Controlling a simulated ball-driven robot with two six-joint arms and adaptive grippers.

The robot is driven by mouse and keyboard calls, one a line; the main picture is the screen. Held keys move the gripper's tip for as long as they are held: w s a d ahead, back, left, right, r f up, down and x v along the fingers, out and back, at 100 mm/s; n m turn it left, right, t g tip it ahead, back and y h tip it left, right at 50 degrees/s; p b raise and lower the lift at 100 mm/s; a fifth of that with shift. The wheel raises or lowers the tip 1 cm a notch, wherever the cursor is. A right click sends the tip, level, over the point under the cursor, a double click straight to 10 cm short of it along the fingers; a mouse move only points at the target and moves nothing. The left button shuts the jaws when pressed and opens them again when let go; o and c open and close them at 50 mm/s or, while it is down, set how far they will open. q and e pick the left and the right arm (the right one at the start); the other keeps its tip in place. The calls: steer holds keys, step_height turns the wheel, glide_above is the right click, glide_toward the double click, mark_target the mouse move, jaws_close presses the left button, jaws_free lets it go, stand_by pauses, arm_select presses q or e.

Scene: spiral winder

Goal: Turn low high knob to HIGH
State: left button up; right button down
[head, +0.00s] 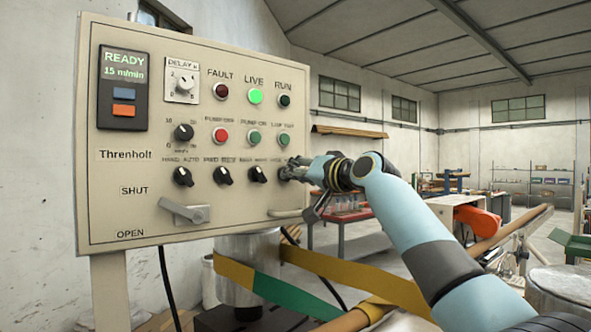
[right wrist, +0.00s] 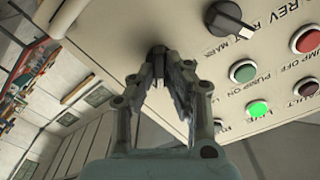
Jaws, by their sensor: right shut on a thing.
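The low high knob is at the right end of the panel's bottom knob row, mostly covered by my right gripper (head: 293,172) in the head view. Its label is largely hidden there. In the right wrist view a dark bit of the knob (right wrist: 158,51) shows between the fingertips. The fingers of my right gripper (right wrist: 166,78) are closed around it, against the panel face. Which way the knob points cannot be told. My left gripper is not in view.
The beige control panel (head: 130,195) carries other black knobs (head: 223,175) left of my gripper, one close by (head: 258,174). Buttons and a lit green LIVE lamp (head: 255,96) sit above. A grey lever (head: 185,211) is low on the panel. Yellow and green bands (head: 300,298) cross below.

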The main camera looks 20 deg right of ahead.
stand_by(0.3)
steer(key=c, duration=1.4)
jaws_free()
steer(key=shift+o, duration=0.2)
steer(key=v, duration=1.2)
